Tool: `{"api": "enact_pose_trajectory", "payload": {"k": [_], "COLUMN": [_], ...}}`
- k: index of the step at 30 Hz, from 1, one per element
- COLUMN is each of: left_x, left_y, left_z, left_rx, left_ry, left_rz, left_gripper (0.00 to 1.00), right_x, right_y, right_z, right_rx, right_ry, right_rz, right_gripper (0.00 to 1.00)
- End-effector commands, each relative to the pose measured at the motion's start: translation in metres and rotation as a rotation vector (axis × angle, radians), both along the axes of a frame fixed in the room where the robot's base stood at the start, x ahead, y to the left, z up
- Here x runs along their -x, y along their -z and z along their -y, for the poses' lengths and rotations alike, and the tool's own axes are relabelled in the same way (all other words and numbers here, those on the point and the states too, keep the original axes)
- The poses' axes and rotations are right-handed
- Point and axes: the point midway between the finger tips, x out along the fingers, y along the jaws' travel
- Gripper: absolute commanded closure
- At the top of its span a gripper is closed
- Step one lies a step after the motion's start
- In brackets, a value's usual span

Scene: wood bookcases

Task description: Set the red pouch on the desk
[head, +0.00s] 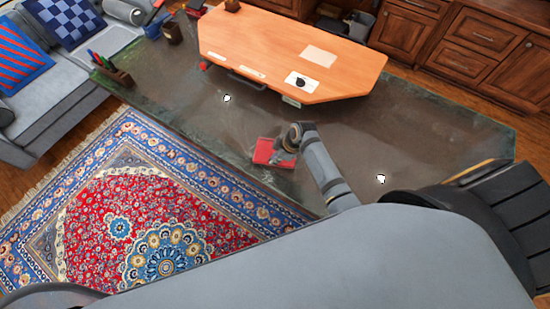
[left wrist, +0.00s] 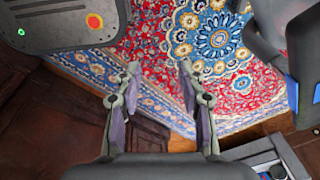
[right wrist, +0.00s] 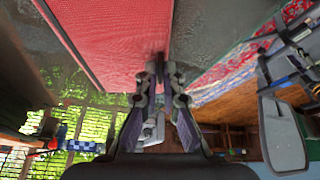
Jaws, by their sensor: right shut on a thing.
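The red pouch (head: 264,152) is at the front edge of the dark glass-topped desk (head: 190,110) in the head view. My right gripper (head: 285,150) is shut on its right side. In the right wrist view the pouch (right wrist: 115,35) fills the upper middle, its edge between the closed fingertips (right wrist: 160,78). I cannot tell whether the pouch touches the desk top or is just above it. My left gripper (left wrist: 160,70) is open and empty, with the patterned rug beyond it in the left wrist view.
An orange wooden raised top (head: 290,50) covers the desk's back middle, with papers on it. A pen holder (head: 113,75) stands at the left end. Small white items (head: 380,179) lie on the glass. Much of the glass is bare. The rug (head: 150,200) lies in front.

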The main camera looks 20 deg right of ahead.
Motion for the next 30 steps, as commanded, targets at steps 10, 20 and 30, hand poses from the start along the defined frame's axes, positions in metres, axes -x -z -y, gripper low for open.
{"api": "enact_pose_trajectory", "payload": {"k": [10,20,30], "left_x": [0.031,0.007,0.015], "left_y": [0.003,0.0,0.007], "left_z": [0.0,0.0,0.0], "left_rx": [0.0,0.001,0.0], "left_ry": [-0.001,-0.001,-0.001], "left_rz": [-0.045,-0.009,-0.022], "left_gripper": [0.6,0.6,0.6], "right_x": [-0.001,0.001,0.018], "right_y": [0.002,-0.013,-0.086], "right_z": [0.0,0.005,0.031], "right_rx": [0.0,0.002,0.003], "right_ry": [0.0,0.001,-0.002], "right_rz": [0.001,0.004,0.004], "right_gripper": [0.71,0.71,0.71]}}
